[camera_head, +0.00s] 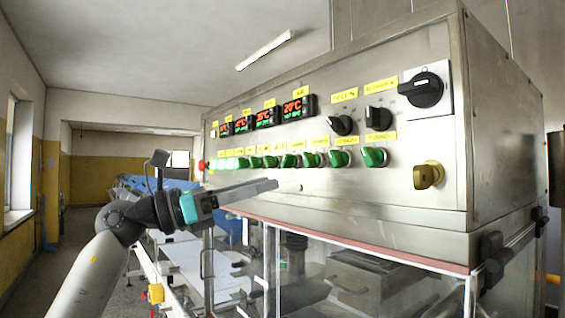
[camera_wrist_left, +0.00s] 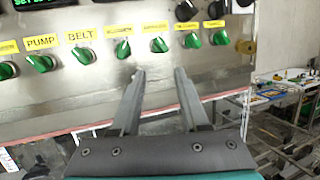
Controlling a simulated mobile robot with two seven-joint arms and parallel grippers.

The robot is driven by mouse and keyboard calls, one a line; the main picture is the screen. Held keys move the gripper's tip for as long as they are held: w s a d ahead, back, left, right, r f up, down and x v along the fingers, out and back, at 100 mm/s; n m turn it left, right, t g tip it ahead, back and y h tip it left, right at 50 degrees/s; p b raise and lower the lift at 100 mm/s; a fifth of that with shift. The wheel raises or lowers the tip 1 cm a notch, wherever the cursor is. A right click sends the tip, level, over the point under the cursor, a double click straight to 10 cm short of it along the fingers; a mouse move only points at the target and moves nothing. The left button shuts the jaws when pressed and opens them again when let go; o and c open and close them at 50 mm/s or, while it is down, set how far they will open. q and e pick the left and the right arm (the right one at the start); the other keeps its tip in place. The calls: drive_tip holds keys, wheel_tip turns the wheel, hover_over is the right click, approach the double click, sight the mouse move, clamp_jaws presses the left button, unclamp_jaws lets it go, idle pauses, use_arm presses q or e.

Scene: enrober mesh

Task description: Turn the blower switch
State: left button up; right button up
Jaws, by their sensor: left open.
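A row of green rotary switches runs along the steel control panel (camera_head: 420,150), each under a yellow label. In the left wrist view, PUMP (camera_wrist_left: 40,62) and BELT (camera_wrist_left: 83,55) read clearly. The label over the green switch right of BELT (camera_wrist_left: 122,49) may say blower, but it is blurred. My left gripper (camera_head: 276,184) is open and empty just below the row, pointing at the panel. In the left wrist view its two fingers (camera_wrist_left: 158,74) are spread below the middle green switches, with no visible contact.
Black knobs (camera_head: 379,118) and a large black main switch (camera_head: 424,89) sit at the panel's right, above a brass-coloured knob (camera_head: 428,175). Red digital displays (camera_head: 299,107) line the upper left. A red-edged clear enclosure lies below the panel. A conveyor stands behind my arm.

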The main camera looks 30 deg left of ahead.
sight(284, 158)
use_arm(q)
drive_tip(key=s+a+r+m+y, duration=0.2)
drive_tip(key=s+a+r+y, duration=0.3)
drive_tip(key=s+a+y, duration=0.15)
drive_tip(key=shift+h, duration=0.25)
drive_tip(key=p+x, duration=0.1)
drive_tip(key=x, duration=0.3)
drive_tip(key=p+x, duration=0.2)
drive_tip(key=x, duration=0.3)
drive_tip(key=p+x, duration=0.2)
drive_tip(key=x, duration=0.3)
drive_tip(key=shift+w+d+r, duration=0.15)
drive_tip(key=shift+d+r, duration=0.05)
drive_tip(key=shift+r, duration=0.1)
drive_tip(key=shift+w+d+p, duration=0.2)
drive_tip(key=shift+w+p, duration=0.1)
drive_tip(key=shift+w, duration=0.2)
drive_tip(key=shift+f, duration=0.1)
drive_tip(key=shift+c, duration=0.3)
clamp_jaws()
